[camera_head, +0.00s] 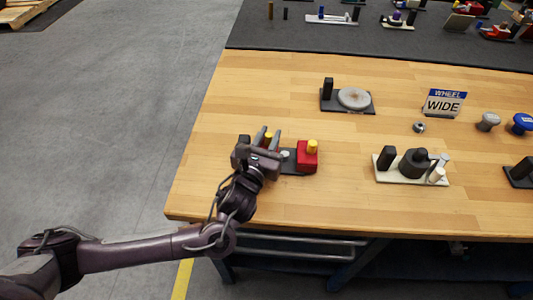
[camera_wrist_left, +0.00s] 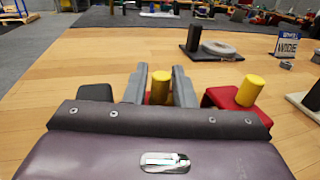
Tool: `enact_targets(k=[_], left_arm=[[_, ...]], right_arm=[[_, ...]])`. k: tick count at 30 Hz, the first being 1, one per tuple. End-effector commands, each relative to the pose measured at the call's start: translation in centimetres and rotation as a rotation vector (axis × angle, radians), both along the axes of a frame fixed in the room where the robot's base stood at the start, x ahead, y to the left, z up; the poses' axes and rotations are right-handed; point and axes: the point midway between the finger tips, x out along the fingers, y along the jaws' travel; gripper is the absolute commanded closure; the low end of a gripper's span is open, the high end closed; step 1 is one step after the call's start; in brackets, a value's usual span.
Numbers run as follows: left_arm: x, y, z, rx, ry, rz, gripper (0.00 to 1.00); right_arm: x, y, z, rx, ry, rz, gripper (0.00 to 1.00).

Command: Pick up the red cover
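A red cover with a yellow peg on top (camera_head: 307,157) sits at the right end of a dark base (camera_head: 291,168); it also shows right of the fingers in the wrist view (camera_wrist_left: 228,99). A second yellow peg (camera_wrist_left: 161,86), with a little red beneath it, stands between my left fingers in the wrist view. My left gripper (camera_head: 268,138) is open, its fingers on either side of that peg with narrow gaps. The gripper hides the left part of the base and most of the second red piece. My right gripper is not in view.
A dark base with a grey disc (camera_head: 353,98) lies behind. A white base with a black valve part (camera_head: 412,166) stands to the right. A WHEEL WIDE sign (camera_head: 444,103), a small nut (camera_head: 419,127) and knobs (camera_head: 488,121) are farther right. The left tabletop (camera_head: 215,125) is clear.

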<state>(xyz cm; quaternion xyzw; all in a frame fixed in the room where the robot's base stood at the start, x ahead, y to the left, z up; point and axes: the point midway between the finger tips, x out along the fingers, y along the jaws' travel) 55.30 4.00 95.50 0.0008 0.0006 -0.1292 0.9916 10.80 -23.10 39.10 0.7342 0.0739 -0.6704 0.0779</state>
Motion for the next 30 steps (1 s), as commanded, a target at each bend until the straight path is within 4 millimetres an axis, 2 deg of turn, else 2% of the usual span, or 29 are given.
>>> enact_targets(k=[5,10,25,30], left_arm=[[0.0,0.0,0.0,-0.001,0.000,0.000,0.78],[0.0,0.0,0.0,-0.001,0.000,0.000,1.00],[0.0,0.0,0.2,-0.003,-0.002,0.000,1.00],[0.0,0.0,2.0,-0.006,-0.004,0.000,1.00]], right_arm=[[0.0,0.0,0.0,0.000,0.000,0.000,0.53],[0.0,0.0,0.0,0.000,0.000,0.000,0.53],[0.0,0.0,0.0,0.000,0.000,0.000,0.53],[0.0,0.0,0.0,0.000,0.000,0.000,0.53]])
